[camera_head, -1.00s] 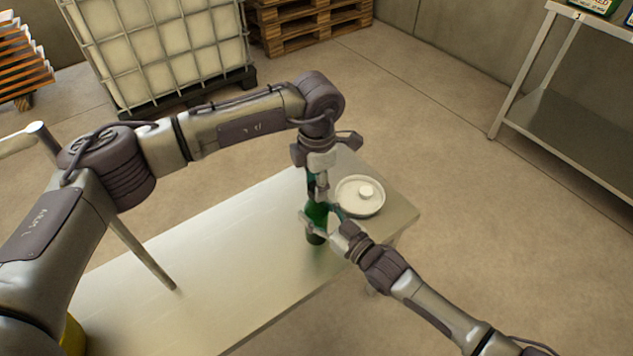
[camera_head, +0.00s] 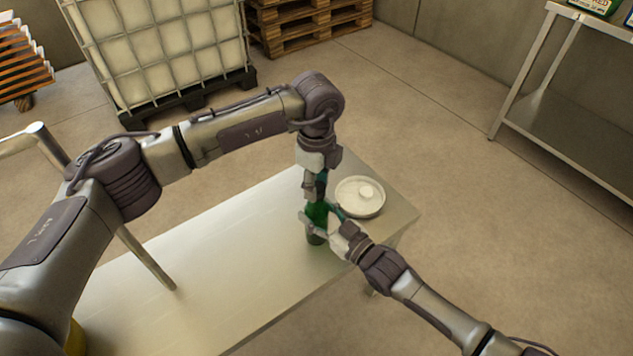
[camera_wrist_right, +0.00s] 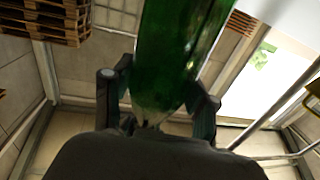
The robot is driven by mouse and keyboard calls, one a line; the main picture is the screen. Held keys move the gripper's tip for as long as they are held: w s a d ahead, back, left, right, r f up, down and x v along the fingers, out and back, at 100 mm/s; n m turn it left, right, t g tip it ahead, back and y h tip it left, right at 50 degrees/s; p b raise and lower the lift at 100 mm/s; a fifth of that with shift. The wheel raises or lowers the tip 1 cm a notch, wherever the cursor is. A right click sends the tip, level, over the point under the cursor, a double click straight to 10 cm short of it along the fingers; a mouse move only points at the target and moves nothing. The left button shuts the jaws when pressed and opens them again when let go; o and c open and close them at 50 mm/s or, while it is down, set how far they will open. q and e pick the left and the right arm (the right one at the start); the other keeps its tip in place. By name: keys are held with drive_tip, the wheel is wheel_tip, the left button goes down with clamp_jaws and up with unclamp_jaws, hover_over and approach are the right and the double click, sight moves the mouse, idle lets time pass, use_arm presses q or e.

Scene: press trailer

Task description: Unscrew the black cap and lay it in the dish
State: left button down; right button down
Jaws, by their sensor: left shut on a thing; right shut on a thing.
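A green bottle (camera_head: 317,214) stands upright near the far right end of the table, and it also fills the middle of the right wrist view (camera_wrist_right: 180,50). My right gripper (camera_head: 322,224) is shut around its body from the right, with one finger on each side in the right wrist view. My left gripper (camera_head: 316,194) points straight down over the bottle and is shut at its top. The black cap is hidden by the left gripper's fingers.
The pale table (camera_head: 215,265) is clear to the left of the bottle. A caged white tank (camera_head: 160,45) and wooden pallets (camera_head: 305,28) stand on the floor behind. A metal shelf (camera_head: 570,125) stands at the right, apart from the table.

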use_arm(q)
drive_tip(key=shift+r, duration=0.2)
idle(0.6)
drive_tip(key=shift+r, duration=0.95)
drive_tip(key=shift+r, duration=2)
use_arm(e)
drive_tip(key=shift+c, duration=1.2)
unclamp_jaws()
